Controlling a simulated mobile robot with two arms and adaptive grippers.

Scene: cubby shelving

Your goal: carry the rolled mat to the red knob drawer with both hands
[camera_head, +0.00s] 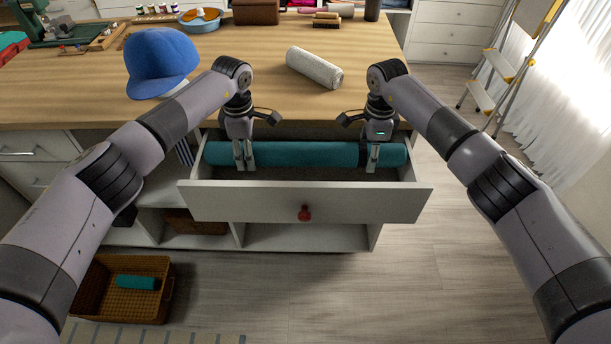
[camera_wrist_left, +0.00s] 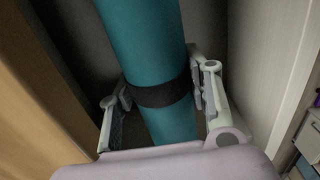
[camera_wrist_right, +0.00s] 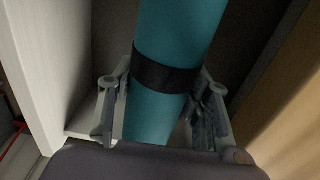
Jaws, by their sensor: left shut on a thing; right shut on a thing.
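The rolled mat (camera_head: 310,154) is a long teal roll with dark bands near its ends. It lies lengthwise inside the open drawer (camera_head: 350,200), which has a red knob (camera_head: 305,213) on its front. My left gripper (camera_head: 245,163) is shut on the mat near its left end. My right gripper (camera_head: 372,160) is shut on it near its right end. In the left wrist view the fingers lie either side of the mat (camera_wrist_left: 142,40) by a dark band. The right wrist view shows the same on the mat (camera_wrist_right: 178,35). The drawer floor under the mat is mostly hidden.
The wooden worktop (camera_head: 320,105) is above and behind the drawer. On it are a blue cap (camera_head: 160,60) and a white roll (camera_head: 314,68). A woven basket (camera_head: 90,300) with a small teal roll (camera_head: 137,282) stands on the floor at left. A stepladder (camera_head: 495,65) stands at right.

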